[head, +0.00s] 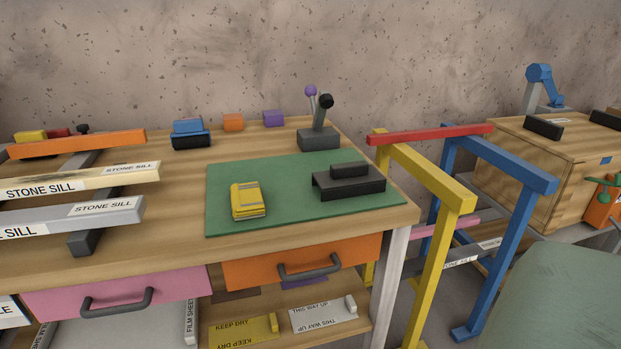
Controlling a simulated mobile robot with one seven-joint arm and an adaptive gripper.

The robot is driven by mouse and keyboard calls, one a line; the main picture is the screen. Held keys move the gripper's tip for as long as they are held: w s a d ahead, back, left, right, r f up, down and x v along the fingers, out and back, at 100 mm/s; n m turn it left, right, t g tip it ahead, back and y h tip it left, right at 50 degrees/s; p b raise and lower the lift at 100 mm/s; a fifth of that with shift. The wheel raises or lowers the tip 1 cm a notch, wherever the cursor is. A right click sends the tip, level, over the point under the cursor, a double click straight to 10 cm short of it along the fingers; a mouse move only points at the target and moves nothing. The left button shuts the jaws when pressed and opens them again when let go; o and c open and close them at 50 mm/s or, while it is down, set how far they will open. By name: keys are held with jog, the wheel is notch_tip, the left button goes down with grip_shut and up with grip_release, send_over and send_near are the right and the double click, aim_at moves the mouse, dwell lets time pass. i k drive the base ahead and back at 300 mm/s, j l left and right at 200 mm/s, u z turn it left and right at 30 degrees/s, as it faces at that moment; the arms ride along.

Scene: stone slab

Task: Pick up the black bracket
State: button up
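A black bracket (350,184) lies on the right part of a green mat (290,170) on the wooden workbench. It has a wide, low body with open space under its near side and a smaller dark block shape on top. I cannot tell whether that top block is part of it. My gripper is not in view, and nothing is seen touching the bracket.
A yellow block (248,200) lies on the mat left of the bracket. A grey lever box (319,138) stands just behind. Yellow (440,230) and blue (500,260) frames with a red bar (430,134) stand right of the bench. Stone sill bars (80,180) fill the bench's left.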

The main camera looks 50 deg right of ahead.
aim_at(347, 180)
jog(key=j+z, duration=0.2)
jog(key=z, duration=0.15)
jog(key=i+j+z, duration=0.1)
jog(key=j+z, duration=0.2)
jog(key=l+z, duration=0.1)
jog(key=z, duration=0.25)
jog(key=i+z, duration=0.15)
jog(key=z, duration=0.2)
jog(key=l+z, duration=0.1)
jog(key=z, duration=0.25)
jog(key=i, duration=0.35)
